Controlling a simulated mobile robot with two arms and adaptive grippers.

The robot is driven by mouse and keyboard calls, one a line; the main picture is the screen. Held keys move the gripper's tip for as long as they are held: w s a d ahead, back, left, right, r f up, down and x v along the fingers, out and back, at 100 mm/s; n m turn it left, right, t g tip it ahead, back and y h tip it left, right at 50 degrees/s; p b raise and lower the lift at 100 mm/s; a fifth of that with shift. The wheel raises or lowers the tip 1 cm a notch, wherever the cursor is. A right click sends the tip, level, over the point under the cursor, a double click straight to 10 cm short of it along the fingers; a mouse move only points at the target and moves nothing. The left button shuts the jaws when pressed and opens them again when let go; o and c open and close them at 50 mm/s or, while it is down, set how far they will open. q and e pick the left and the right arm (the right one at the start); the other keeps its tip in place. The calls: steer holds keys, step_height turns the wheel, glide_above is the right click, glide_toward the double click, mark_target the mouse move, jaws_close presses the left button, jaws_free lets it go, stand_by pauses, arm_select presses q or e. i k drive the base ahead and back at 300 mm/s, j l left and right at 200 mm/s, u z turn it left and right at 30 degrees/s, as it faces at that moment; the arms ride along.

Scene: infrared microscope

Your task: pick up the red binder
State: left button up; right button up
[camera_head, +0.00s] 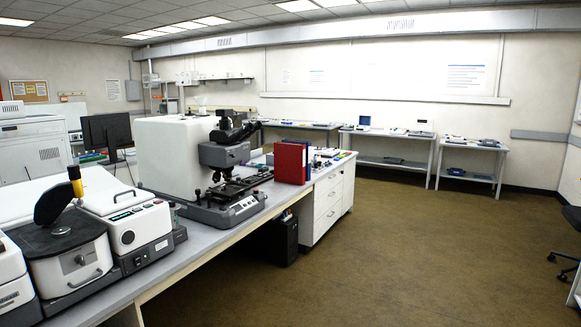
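The red binder (290,163) stands upright on the long workbench, right of the microscope, near the bench's front edge. Its broad red face and a side edge show. Its back side is hidden. Neither of my grippers is in the head view, so nothing is seen touching the binder.
The infrared microscope (228,165) stands left of the binder, close to it. Small items lie behind and right of the binder. The workbench (170,270) has white drawers (328,205) at its far end. A black computer tower (283,240) is below. The brown floor (400,260) is clear.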

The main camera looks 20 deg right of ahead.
mark_target(289, 158)
steer(key=i+z, duration=0.2)
steer(key=z, duration=0.2)
steer(key=i+z, duration=0.15)
steer(key=i, duration=1.05)
steer(key=i+z, duration=0.15)
steer(key=i, duration=1.05)
steer(key=i+z, duration=0.15)
steer(key=i, duration=1.35)
steer(key=j, duration=0.1)
